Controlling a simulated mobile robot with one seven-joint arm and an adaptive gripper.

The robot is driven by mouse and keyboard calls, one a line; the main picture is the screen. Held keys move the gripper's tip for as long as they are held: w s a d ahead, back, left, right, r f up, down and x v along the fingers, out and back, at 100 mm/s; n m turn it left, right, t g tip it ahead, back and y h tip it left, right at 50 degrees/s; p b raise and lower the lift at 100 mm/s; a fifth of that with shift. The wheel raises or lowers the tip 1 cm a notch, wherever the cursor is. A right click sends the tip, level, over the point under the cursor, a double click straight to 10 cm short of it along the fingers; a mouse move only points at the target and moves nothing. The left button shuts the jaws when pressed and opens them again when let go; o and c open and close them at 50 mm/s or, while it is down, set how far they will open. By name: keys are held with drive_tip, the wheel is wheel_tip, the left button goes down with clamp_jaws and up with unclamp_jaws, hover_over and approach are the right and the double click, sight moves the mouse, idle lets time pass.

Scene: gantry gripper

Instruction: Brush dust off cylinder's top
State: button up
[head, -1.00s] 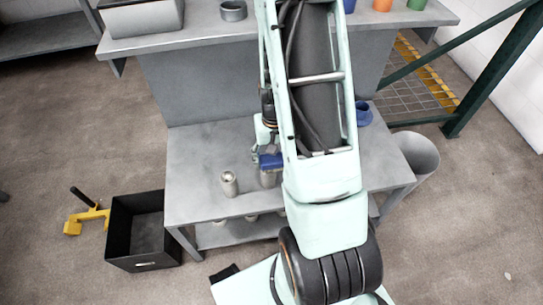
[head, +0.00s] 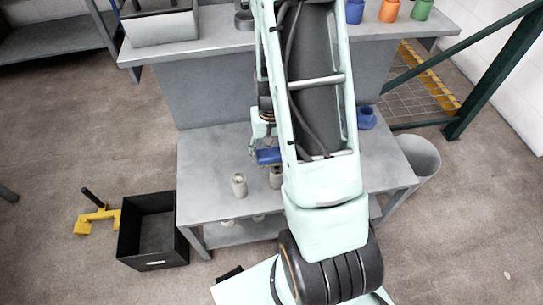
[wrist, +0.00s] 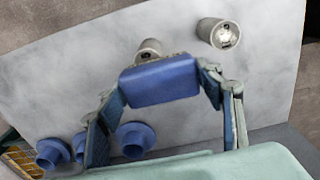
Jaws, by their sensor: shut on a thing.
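My gripper (wrist: 157,88) is shut on a blue block-shaped tool (wrist: 160,80), held crosswise between its fingers. In the head view the blue tool (head: 268,157) is over or just beside the top of a grey cylinder (head: 276,178) standing upright on the lower table. In the wrist view the tool partly hides this cylinder (wrist: 149,48); I cannot tell whether they touch. A second grey cylinder (head: 239,185) stands upright to its left, its top in plain view in the wrist view (wrist: 220,33).
A grey table (head: 205,205) carries the cylinders. Blue flanged pieces (wrist: 134,138) stand at its other end, one showing in the head view (head: 366,117). A black bin (head: 155,225) and a grey round bin (head: 420,157) flank the table. A raised shelf (head: 220,38) is behind.

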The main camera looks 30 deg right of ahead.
drive_tip(key=shift+r+p, duration=1.05)
drive_tip(key=shift+r, duration=0.7)
drive_tip(key=shift+f, duration=0.15)
